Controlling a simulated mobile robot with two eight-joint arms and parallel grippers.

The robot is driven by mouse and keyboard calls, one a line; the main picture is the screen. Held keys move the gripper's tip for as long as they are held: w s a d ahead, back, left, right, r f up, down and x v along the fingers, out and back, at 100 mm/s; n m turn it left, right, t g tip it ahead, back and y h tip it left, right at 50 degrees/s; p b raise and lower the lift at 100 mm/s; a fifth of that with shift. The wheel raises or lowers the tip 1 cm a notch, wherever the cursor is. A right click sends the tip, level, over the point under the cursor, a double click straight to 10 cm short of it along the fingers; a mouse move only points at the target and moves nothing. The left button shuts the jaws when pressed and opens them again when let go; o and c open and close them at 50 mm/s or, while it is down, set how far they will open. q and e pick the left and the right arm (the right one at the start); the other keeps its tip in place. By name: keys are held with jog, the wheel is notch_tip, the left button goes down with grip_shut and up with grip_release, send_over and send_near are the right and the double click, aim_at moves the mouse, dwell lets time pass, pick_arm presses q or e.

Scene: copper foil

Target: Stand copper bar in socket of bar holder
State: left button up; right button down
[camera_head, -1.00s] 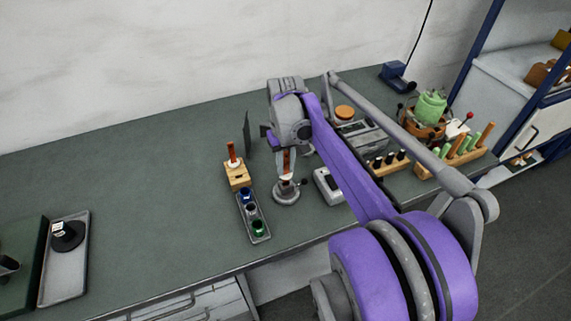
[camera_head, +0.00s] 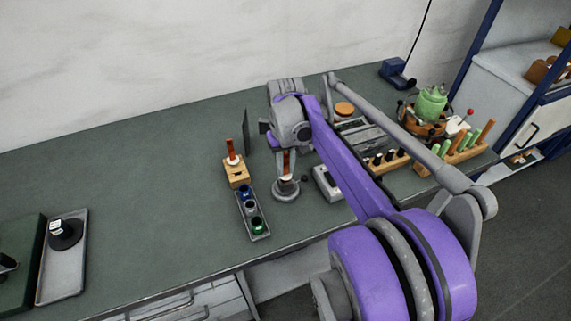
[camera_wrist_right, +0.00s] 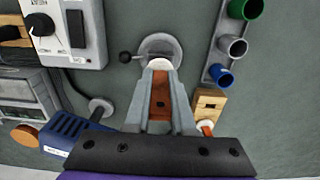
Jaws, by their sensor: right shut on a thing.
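A copper bar (camera_head: 286,160) is between the fingers of my right gripper (camera_head: 286,168), which is shut on it. In the right wrist view the bar (camera_wrist_right: 161,92) lies between the two grey fingers, with a white part at its far end. The round grey bar holder (camera_head: 286,193) with a small side knob stands on the bench directly under the bar. It also shows in the right wrist view (camera_wrist_right: 174,45). The bar's lower end is at or just over the holder's top; the white part and fingers hide the socket, so I cannot tell whether it is inside. My left gripper is out of view.
A wooden block (camera_head: 237,175) with another copper-coloured bar stands left of the holder, and a tray (camera_head: 260,235) of coloured cups is in front of it. A white box (camera_head: 327,184) stands close on the right. The bench (camera_head: 150,180) further left is mostly clear.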

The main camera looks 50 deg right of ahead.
aim_at(286, 153)
jog(key=shift+f+b, duration=0.3)
jog(key=shift+f, duration=0.3)
dwell(0.3)
jog(key=shift+f, duration=0.35)
jog(key=c, duration=0.7)
grip_release()
jog(key=shift+r, duration=0.1)
notch_tip(286, 153, up, 11)
jog(key=shift+f+p, duration=0.1)
jog(key=shift+p, duration=0.25)
